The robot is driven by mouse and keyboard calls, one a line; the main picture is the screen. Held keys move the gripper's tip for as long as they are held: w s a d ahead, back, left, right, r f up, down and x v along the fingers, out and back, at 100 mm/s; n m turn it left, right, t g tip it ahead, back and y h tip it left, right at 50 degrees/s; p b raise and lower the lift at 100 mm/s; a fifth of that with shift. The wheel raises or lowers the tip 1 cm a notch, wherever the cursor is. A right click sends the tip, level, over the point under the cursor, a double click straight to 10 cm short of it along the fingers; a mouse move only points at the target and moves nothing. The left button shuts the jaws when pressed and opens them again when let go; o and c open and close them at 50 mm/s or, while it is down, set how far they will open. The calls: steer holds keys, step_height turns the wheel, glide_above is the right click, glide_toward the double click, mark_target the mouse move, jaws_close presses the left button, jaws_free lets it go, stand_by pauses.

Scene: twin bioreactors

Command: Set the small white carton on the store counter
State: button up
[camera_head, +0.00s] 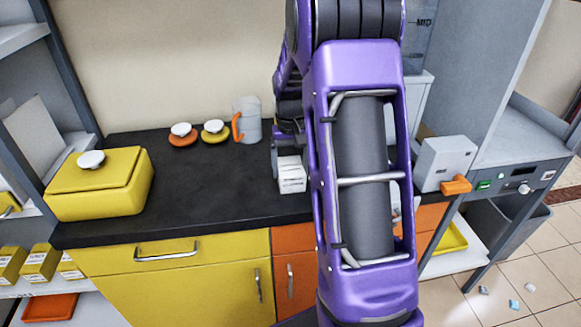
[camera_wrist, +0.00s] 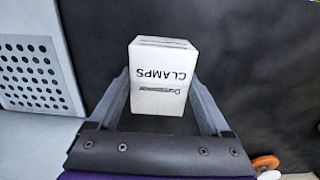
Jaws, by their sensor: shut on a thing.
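The small white carton (camera_wrist: 161,80), printed "CLAMPS", is between the two fingers of my gripper (camera_wrist: 163,100) in the wrist view. My gripper is shut on it. In the head view the carton (camera_head: 292,175) is at my gripper (camera_head: 284,155), over the front middle of the black store counter (camera_head: 205,190). I cannot tell whether the carton touches the counter top. My purple arm hides the counter to the right of the carton.
A yellow box (camera_head: 100,185) with a white knob stands at the counter's left. An orange-lidded and a yellow-lidded knob (camera_head: 214,131) and a grey jug (camera_head: 248,120) stand at the back. A grey dispenser (camera_head: 444,162) stands at the right. The counter's middle left is clear.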

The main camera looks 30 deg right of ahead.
mark_target(291, 166)
steer(key=o, duration=1.2)
steer(key=shift+f, duration=0.1)
steer(key=shift+o, duration=0.2)
step_height(291, 166, up, 12)
steer(key=p, duration=0.2)
steer(key=shift+r, duration=0.2)
